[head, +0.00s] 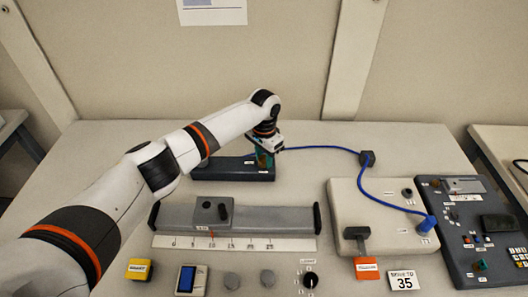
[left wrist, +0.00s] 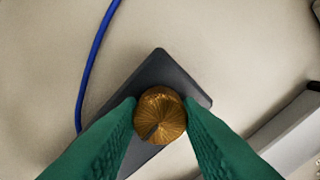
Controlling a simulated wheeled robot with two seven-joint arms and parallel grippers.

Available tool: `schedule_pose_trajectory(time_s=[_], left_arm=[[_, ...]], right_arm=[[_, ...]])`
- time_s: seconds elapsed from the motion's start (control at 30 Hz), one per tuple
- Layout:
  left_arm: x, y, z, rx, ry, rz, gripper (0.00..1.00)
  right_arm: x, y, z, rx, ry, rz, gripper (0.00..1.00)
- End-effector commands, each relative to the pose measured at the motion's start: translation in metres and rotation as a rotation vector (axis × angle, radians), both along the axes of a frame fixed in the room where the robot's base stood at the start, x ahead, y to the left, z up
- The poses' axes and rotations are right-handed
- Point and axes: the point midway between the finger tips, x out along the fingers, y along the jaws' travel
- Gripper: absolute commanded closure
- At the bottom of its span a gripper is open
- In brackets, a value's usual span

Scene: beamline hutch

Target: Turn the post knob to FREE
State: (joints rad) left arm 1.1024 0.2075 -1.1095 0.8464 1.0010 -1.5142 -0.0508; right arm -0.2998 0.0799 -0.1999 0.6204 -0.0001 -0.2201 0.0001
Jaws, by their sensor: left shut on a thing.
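The post knob (left wrist: 160,113) is a round, brass-coloured knob with ridges and a dark slot or mark toward its lower left, seen from above in the left wrist view. It sits over a dark grey base plate (left wrist: 162,65), and this base (head: 225,170) also shows at the back middle of the table. My left gripper (head: 264,158) points down over the right end of that base. Its green fingers (left wrist: 160,118) are shut on the knob from both sides. In the head view the knob is mostly hidden by the fingers. I cannot read any FREE marking. My right gripper is not in view.
A grey rail with a sliding block (head: 211,210) and a ruler lies in front of the base. A blue cable (head: 320,148) runs right from near my gripper to a pale box (head: 375,190) with a lever. A dark control panel (head: 470,225) stands at the right.

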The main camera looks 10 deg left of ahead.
Motion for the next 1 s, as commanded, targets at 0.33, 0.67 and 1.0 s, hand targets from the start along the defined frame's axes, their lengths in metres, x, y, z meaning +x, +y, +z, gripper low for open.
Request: schedule_pose_trajectory(time_s=[0.33, 0.67, 1.0], left_arm=[[-0.001, -0.001, 0.005, -0.002, 0.002, 0.325, 0.91], [0.0, -0.001, 0.004, -0.001, 0.002, 0.639, 0.91], [0.0, 0.0, 0.003, -0.001, 0.001, 0.961, 0.91]], right_arm=[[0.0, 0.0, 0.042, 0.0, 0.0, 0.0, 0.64], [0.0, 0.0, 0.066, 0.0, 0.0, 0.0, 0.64], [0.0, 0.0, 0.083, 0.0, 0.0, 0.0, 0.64]])
